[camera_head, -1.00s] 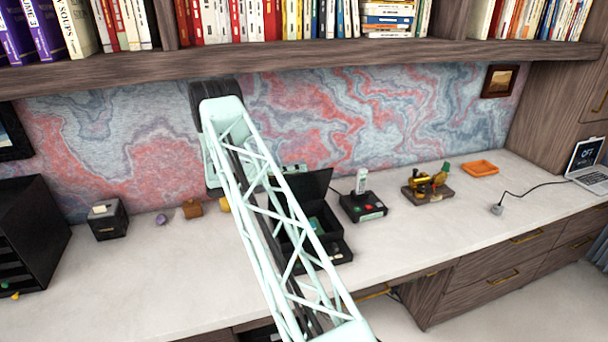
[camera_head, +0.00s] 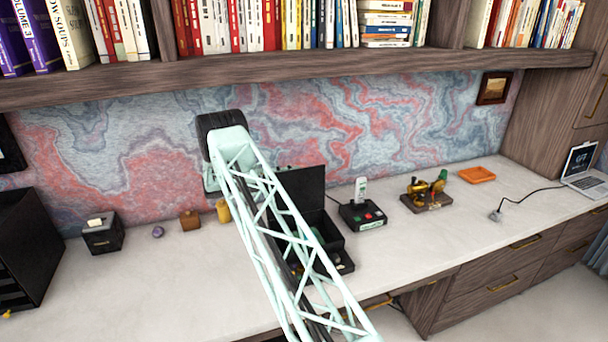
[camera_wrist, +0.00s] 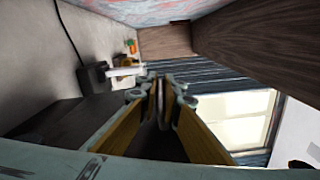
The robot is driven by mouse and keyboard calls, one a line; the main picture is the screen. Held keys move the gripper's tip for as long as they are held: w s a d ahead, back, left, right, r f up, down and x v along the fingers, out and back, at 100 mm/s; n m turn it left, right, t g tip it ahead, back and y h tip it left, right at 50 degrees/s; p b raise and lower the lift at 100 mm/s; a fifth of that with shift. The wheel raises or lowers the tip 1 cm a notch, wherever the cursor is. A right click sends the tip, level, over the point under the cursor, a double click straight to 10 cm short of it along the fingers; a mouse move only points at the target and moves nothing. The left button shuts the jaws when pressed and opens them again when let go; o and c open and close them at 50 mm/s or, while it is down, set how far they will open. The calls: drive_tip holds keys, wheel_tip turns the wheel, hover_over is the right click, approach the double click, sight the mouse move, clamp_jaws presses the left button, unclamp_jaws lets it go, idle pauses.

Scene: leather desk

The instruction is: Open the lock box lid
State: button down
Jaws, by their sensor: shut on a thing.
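The black lock box (camera_head: 331,243) stands on the desk, partly hidden behind my arm in the head view. Its dark lid (camera_head: 307,186) is raised and stands nearly upright at the back of the box. Something greenish shows inside, but my arm covers most of it. In the wrist view my gripper (camera_wrist: 161,88) has its fingers close together, shut on a thin dark edge that appears to be the lid. A dark panel (camera_wrist: 65,125) shows at the lower left there. The head view hides the fingertips behind my arm.
A black device with coloured buttons (camera_head: 362,215) stands right of the box. Farther right are a brass object on a base (camera_head: 425,196), an orange tray (camera_head: 477,175) and a laptop (camera_head: 583,166). A shelf (camera_head: 300,72) overhangs the desk. The front desktop is mostly clear.

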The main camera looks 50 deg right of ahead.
drive_tip(key=shift+w+f, duration=0.1)
idle(0.4)
drive_tip(key=c, duration=2.8)
unclamp_jaws()
drive_tip(key=shift+v, duration=6)
drive_tip(key=shift+a, duration=0.15)
